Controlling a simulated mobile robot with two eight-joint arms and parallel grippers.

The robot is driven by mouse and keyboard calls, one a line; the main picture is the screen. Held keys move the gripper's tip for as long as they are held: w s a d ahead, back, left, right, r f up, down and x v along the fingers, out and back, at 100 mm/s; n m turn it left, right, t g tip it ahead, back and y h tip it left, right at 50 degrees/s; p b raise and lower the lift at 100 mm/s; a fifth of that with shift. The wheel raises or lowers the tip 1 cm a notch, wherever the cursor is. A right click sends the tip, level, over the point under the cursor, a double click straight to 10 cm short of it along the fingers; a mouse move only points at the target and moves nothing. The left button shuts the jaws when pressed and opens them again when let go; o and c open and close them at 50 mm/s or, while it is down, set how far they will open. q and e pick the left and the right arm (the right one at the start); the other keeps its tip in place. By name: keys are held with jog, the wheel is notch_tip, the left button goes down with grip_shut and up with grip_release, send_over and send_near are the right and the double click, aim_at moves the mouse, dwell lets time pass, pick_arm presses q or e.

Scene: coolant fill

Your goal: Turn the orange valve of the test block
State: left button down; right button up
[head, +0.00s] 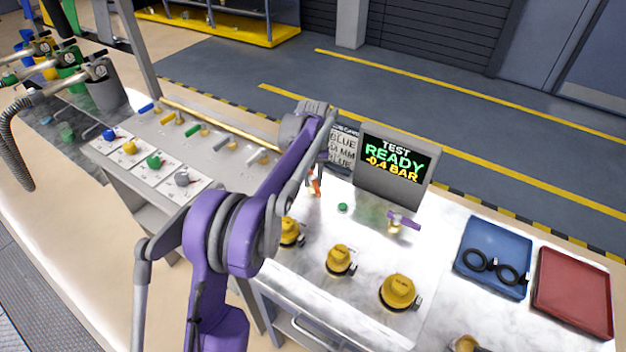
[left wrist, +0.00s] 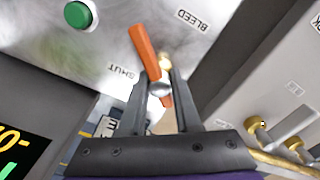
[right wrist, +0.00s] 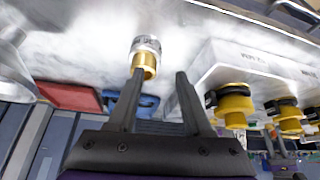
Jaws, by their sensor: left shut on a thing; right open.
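The orange valve (head: 314,187) stands on the pale test block top, left of a green button (head: 342,207); in the head view my arm partly hides it. In the left wrist view its orange handle (left wrist: 145,50) runs obliquely between the labels SHUT (left wrist: 122,73) and BLEED (left wrist: 191,20). My left gripper (head: 316,178) is at the valve, its fingers (left wrist: 158,84) shut on the handle near the brass stem. My right gripper (right wrist: 158,77) is open and empty, with a brass and silver fitting (right wrist: 146,58) just beyond its fingertips. The head view does not show the right gripper.
A display (head: 393,166) reads TEST READY -0.4 BAR. Several yellow caps (head: 398,292) and a purple-handled valve (head: 404,220) stand nearby. A blue tray (head: 492,286) with black rings and a red tray (head: 573,294) lie right. A bench with coloured valves (head: 153,160) is left.

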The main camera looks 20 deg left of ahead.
aim_at(313, 176)
pick_arm(q)
jog(key=m, duration=0.4)
jog(key=shift+m, duration=0.3)
jog(key=m, duration=0.4)
jog(key=shift+m, duration=0.3)
jog(key=c, duration=0.6)
grip_release()
jog(key=shift+r, duration=0.1)
notch_tip(313, 176, up, 11)
jog(key=shift+f, duration=0.2)
